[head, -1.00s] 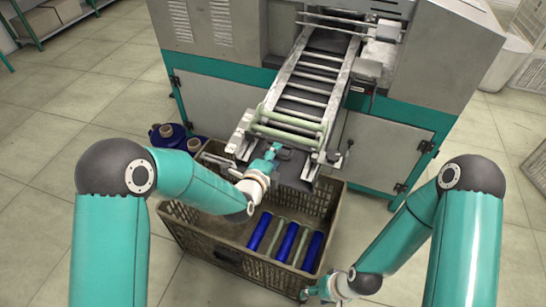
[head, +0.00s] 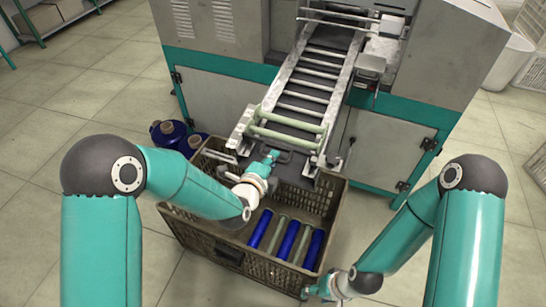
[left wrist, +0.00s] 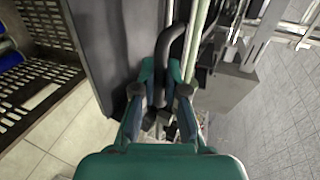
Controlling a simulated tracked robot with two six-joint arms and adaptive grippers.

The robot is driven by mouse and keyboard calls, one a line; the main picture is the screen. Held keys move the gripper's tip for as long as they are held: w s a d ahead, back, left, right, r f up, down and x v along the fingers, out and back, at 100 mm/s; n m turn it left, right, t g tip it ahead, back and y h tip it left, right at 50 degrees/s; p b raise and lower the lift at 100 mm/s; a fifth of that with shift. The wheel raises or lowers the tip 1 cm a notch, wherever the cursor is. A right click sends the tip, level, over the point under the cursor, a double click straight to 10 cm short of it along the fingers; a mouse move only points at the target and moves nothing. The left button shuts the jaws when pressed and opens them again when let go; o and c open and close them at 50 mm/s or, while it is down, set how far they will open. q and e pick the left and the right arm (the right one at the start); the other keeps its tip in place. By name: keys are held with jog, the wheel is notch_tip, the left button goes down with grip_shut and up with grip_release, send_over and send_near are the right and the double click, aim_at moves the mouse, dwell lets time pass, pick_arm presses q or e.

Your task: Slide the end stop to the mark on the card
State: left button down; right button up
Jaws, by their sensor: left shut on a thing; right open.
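My left gripper (head: 271,158) is at the lower end of the sloping roller chute (head: 316,74), above the crate. In the left wrist view its fingers (left wrist: 162,122) are shut around a dark part below a black bent handle (left wrist: 176,45). This looks like the end stop, but the fingers hide much of it. Pale green tubes (head: 288,136) lie across the chute's lower end. I cannot make out the card or its mark. My right gripper (head: 318,291) is open and empty, low by the crate's front right corner.
The crate (head: 205,248) below holds blue and pale green tubes (head: 288,240). Blue spools (head: 170,132) stand on the floor left of it. The grey and teal machine (head: 390,140) stands behind. The tiled floor (head: 80,100) at left is clear.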

pick_arm(q)
jog(key=s, duration=0.1)
jog(key=s+a+b, duration=0.1)
jog(key=s+f+b, duration=0.1)
jog(key=shift+s+a, duration=0.2)
jog(key=shift+s, duration=0.05)
dwell(0.4)
jog(key=shift+f, duration=0.1)
jog(key=c, duration=0.5)
grip_release()
jog(key=shift+w, duration=0.1)
jog(key=shift+r, duration=0.2)
jog(key=b+v, duration=0.1)
jog(key=v, duration=0.7)
